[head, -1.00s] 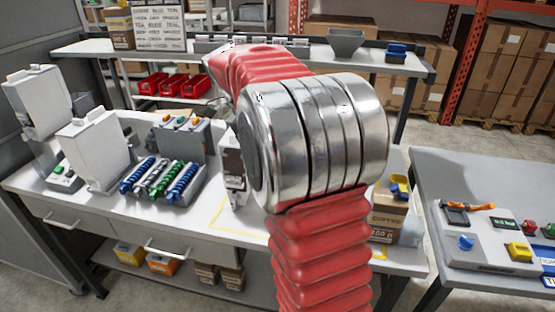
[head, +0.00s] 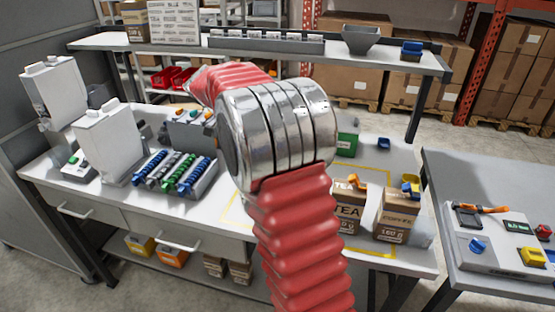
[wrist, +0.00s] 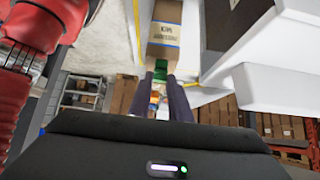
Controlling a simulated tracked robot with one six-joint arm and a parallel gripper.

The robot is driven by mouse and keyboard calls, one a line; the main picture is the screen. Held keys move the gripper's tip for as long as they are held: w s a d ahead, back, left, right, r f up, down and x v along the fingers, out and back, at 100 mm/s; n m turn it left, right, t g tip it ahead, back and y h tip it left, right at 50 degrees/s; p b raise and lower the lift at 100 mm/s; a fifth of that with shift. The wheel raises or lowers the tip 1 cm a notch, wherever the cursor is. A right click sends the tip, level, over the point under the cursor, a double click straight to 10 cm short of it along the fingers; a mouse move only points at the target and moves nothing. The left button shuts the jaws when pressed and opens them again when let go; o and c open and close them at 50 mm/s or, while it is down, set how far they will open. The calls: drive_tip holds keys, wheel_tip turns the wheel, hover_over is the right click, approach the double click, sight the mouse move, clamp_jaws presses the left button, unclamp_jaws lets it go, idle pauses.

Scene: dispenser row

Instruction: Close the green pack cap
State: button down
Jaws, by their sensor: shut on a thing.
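In the wrist view a brown pack (wrist: 161,52) with a pale label hangs into view from the top edge. Its green cap (wrist: 160,72) sits at its lower end in the picture. My gripper (wrist: 160,82) has its two dark fingers at the green cap, shut on it. Whether the cap is fully closed cannot be told. In the head view my red arm hides the gripper and this pack.
On the bench stand a tea pack (head: 346,205) with an orange cap, a coffee pack (head: 397,215) and a green box (head: 347,143). White dispensers (head: 107,145) and a rack of coloured tubes (head: 205,180) stand left. A shelf (head: 190,46) runs behind.

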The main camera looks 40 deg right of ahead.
drive_tip(key=c, duration=1.6)
unclamp_jaws()
drive_tip(key=shift+f, duration=0.1)
drive_tip(key=v, duration=0.7)
drive_tip(key=shift+w+a, duration=0.1)
drive_tip(key=shift+w, duration=0.1)
drive_tip(key=s+a+f+n+t+y, duration=0.2)
drive_tip(key=s+a+n+t, duration=0.2)
drive_tip(key=n, duration=0.5)
drive_tip(key=s+a+f+n+t+y, duration=0.1)
drive_tip(key=s+a+n+t, duration=0.3)
drive_tip(key=s+a+n, duration=0.5)
drive_tip(key=s+a+f+n+t+y, duration=0.2)
drive_tip(key=s+a+f+n+t, duration=0.1)
drive_tip(key=s+a+n, duration=0.4)
drive_tip(key=shift+f+n+t+y, duration=0.2)
drive_tip(key=shift+n+t, duration=0.25)
drive_tip(key=shift+n, duration=0.4)
drive_tip(key=shift+f+n+t+y, duration=0.1)
drive_tip(key=shift+f+n+t, duration=0.1)
drive_tip(key=shift+n+t, duration=0.45)
